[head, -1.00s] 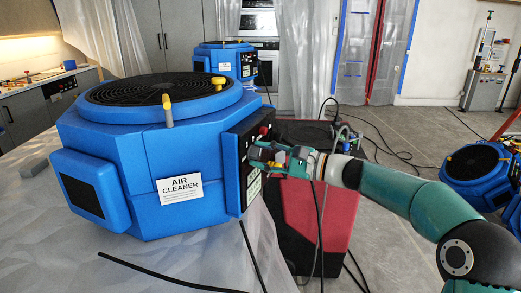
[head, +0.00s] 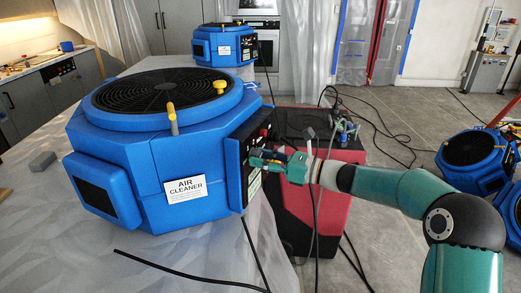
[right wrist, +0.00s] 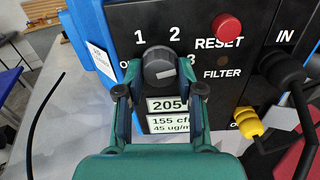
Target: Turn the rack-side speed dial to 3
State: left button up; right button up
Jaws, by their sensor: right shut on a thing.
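A blue air cleaner (head: 150,150) with a black top grille stands on a covered table. Its black control panel (head: 252,150) faces right. In the right wrist view the panel carries a dark round speed dial (right wrist: 159,66) with 1, 2 and 3 printed around it and a pale mark on its face. I cannot tell exactly which number the mark points to. My right gripper (head: 256,158) reaches the panel from the right. In the right wrist view its fingers (right wrist: 159,88) are shut on the dial from both sides. My left gripper is not in view.
A red reset button (right wrist: 227,27), a black plug (right wrist: 284,70) and a yellow connector (right wrist: 248,122) sit right of the dial. A display reading 205 (right wrist: 168,105) is below it. A red and black machine (head: 312,200) stands behind my right arm. Cables hang nearby.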

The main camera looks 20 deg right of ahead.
jog(key=m+p, duration=0.2)
jog(key=shift+f+m, duration=0.3)
jog(key=shift+f, duration=0.1)
dwell(0.3)
jog(key=o, duration=1.1)
jog(key=shift+d, duration=0.1)
jog(key=shift+o, duration=0.3)
jog(key=shift+r, duration=0.25)
jog(key=v, duration=1.2)
